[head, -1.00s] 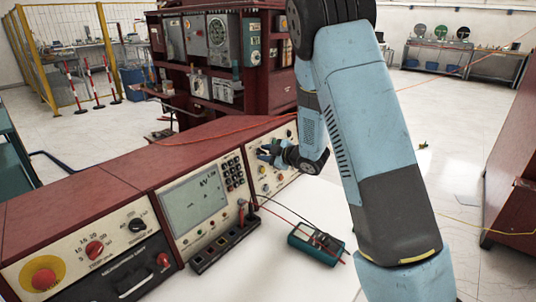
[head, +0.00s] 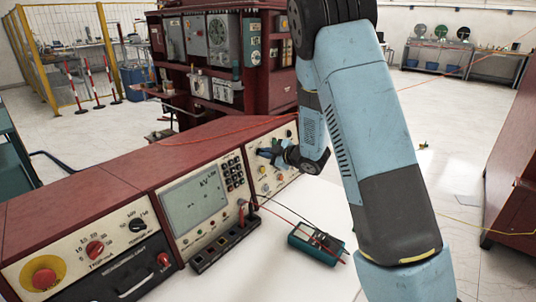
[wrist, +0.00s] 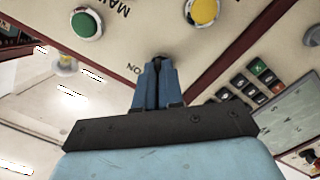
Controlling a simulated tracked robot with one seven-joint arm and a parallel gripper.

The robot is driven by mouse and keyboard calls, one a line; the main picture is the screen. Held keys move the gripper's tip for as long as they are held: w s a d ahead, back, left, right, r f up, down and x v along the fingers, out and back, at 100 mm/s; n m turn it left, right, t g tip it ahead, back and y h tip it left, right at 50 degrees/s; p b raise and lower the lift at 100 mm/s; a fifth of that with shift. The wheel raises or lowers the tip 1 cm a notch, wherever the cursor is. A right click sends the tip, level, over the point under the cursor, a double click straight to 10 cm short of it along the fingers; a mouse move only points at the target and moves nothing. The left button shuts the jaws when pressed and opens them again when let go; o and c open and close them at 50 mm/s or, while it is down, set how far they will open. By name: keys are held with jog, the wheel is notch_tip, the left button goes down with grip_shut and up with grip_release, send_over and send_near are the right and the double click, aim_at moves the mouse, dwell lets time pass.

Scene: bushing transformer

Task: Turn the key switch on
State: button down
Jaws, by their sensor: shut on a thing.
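My gripper (head: 267,153) is at the right-hand section of the control panel (head: 262,132) in the head view, with the arm coming in from the right. In the wrist view my gripper (wrist: 158,66) has its two blue fingers together, tips at the panel face. They are shut on the small dark key switch (wrist: 158,57), of which only a bit shows at the tips. The rest of it is hidden by the fingers. The lettering "ON" is printed beside it. I cannot tell the angle of the key.
A green button (wrist: 86,24) and a yellow button (wrist: 204,10) are near the fingers. A keypad (wrist: 250,82) and a screen (wrist: 295,125) lie to the right in the wrist view. A red emergency button (head: 43,281) and a teal meter (head: 315,246) with leads are in the head view.

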jog(key=shift+m, duration=0.3)
jog(key=shift+w+r+m+g+y, duration=0.1)
jog(key=shift+m+g+y, duration=0.15)
jog(key=shift+m, duration=3.85)
jog(key=shift+m+g+y, duration=0.15)
jog(key=shift+m+y, duration=0.1)
jog(key=shift+m, duration=3.85)
jog(key=c, duration=1.3)
grip_release()
jog(key=shift+o, duration=0.2)
jog(key=v, duration=1.3)
jog(key=shift+s+d, duration=0.25)
